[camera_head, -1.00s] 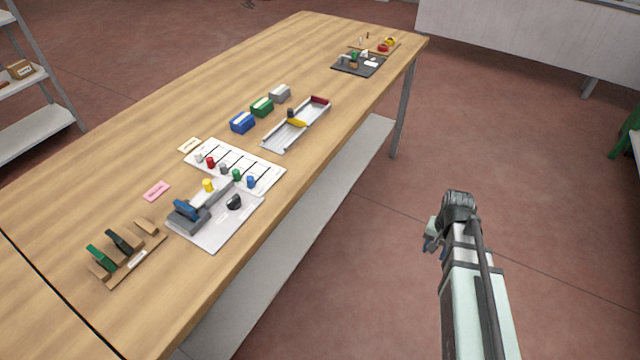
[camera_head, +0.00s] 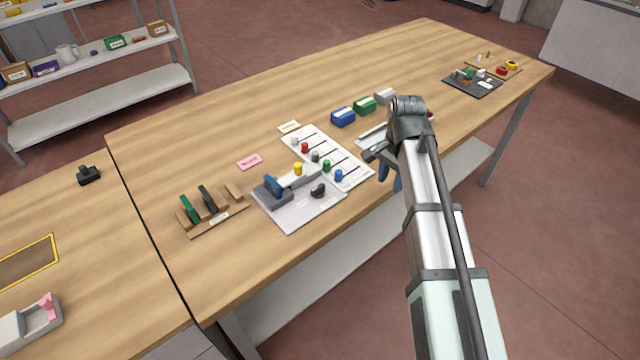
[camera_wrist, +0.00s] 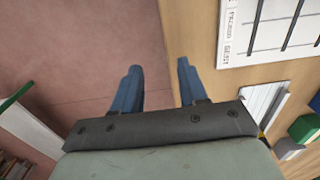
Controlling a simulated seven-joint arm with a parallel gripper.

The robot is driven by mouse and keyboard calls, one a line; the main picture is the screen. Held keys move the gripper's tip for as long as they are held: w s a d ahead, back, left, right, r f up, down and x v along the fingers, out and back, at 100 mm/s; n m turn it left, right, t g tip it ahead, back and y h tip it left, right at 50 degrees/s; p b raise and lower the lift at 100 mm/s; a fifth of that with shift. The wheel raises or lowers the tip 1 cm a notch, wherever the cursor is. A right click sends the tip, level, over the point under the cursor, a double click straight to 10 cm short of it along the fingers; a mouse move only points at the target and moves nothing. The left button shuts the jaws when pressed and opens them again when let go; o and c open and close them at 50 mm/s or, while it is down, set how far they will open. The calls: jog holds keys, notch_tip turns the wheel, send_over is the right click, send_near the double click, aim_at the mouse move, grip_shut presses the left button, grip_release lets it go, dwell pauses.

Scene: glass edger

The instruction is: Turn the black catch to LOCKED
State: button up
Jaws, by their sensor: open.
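A black catch (camera_head: 318,190) sits on the right part of a light grey plate (camera_head: 297,216) on the wooden table. Beside it on the plate is a grey fixture with a blue block (camera_head: 273,186), and a yellow knob (camera_head: 298,169) is behind. Any marking for LOCKED is too small to read. My gripper (camera_head: 384,178) is by the table's front edge, to the right of the catch and apart from it. In the wrist view its two blue fingers (camera_wrist: 158,88) are spread with nothing between them. The catch is not in the wrist view.
A white board (camera_head: 345,166) with several coloured knobs lies behind the plate; part of it shows in the wrist view. A wooden rack (camera_head: 215,222) with green and black pieces stands left. A long tray (camera_head: 372,136) is partly hidden by my arm.

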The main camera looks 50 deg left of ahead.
notch_tip(320, 180, up, 11)
send_over(318, 187)
notch_tip(318, 187, down, 14)
jog(key=shift+r, duration=0.1)
jog(key=shift+c, duration=0.4)
grip_shut()
